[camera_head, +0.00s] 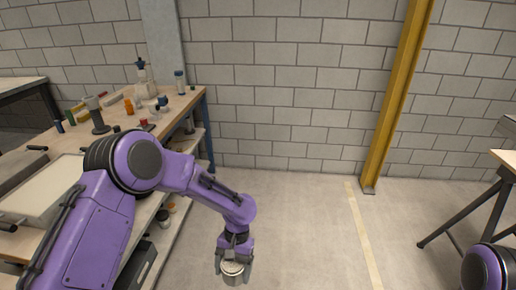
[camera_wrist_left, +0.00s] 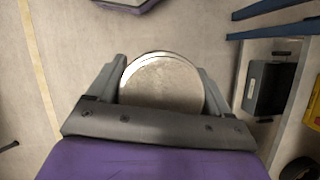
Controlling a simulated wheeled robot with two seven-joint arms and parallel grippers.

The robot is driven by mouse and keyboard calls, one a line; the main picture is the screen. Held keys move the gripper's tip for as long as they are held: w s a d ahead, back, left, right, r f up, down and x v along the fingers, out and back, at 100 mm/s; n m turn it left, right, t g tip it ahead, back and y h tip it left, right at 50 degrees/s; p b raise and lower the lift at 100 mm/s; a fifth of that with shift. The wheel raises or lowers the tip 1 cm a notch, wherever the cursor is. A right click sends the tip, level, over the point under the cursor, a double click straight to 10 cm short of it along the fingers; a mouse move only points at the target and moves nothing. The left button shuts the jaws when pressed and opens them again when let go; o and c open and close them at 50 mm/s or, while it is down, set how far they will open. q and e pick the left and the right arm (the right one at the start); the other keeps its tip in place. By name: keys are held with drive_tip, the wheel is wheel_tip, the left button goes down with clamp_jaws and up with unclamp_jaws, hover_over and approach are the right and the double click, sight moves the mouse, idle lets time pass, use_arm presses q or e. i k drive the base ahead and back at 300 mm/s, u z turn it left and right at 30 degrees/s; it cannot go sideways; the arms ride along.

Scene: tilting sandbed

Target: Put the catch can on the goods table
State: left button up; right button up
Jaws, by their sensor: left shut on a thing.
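The catch can is a round metal can (camera_head: 232,268) with a pale, grainy-looking top. My left gripper (camera_head: 233,273) is shut on it and holds it low in the picture, over the bare concrete floor. In the left wrist view the can (camera_wrist_left: 162,84) sits between the two grey fingers. A table with a light top (camera_head: 503,160) and dark legs is cut off at the right edge; I cannot tell whether it is the goods table. My right gripper is out of view.
A wooden workbench (camera_head: 180,108) with bottles and small items stands at the left, with a lower shelf. A yellow post (camera_head: 397,95) stands by the block wall. The floor (camera_head: 305,225) between bench and right table is clear, with a pale line (camera_head: 362,238) along it.

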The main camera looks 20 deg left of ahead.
sight(171, 102)
drive_tip(key=u, duration=0.45)
drive_tip(key=i, duration=2)
drive_tip(key=u, duration=0.85)
